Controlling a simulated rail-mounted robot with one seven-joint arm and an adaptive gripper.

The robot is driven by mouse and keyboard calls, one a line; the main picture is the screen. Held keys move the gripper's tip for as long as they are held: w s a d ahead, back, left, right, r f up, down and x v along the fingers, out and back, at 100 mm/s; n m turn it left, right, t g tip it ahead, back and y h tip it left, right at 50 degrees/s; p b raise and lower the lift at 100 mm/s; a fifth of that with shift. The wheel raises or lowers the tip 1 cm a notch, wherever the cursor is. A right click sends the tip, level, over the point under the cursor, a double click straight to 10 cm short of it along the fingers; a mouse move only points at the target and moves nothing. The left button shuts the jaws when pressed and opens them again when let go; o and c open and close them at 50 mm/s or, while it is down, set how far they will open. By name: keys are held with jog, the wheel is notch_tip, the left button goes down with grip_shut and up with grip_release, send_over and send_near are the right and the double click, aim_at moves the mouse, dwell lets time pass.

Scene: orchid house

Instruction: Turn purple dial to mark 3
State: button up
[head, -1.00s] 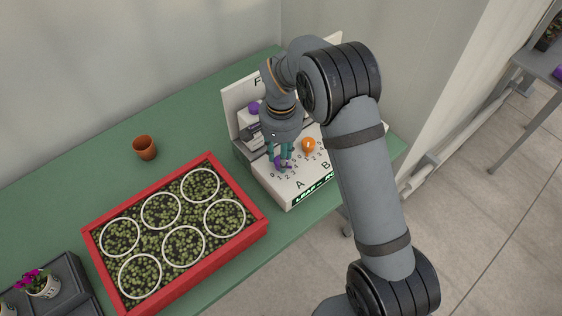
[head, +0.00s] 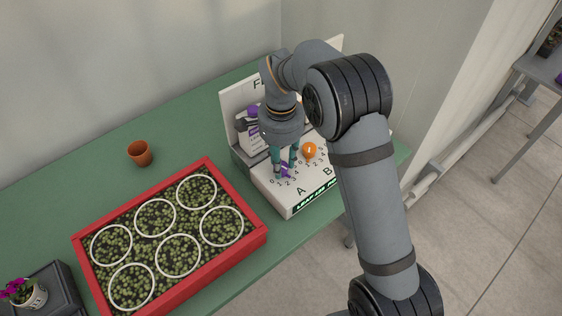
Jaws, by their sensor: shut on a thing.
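The purple dial (head: 286,169) sits on the sloped white panel of a dosing device (head: 297,196), above the letter A, with small numbers around it. My gripper (head: 285,163) points down over it, its teal fingers shut on the dial from both sides. The fingers hide much of the dial, so I cannot tell which mark its pointer is at. An orange dial (head: 309,150) stands to the right, above the letter B, and is apart from the fingers.
A purple-capped white bottle (head: 250,128) stands at the device's left. A red tray (head: 252,239) of seedlings with white rings lies in front on the green bench (head: 100,180). A small terracotta pot (head: 140,153) stands behind the tray. My arm covers the device's right side.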

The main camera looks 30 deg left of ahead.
jog(key=o, duration=1.2)
notch_tip(320, 180, up, 12)
dwell(0.4)
notch_tip(320, 180, down, 12)
dwell(0.5)
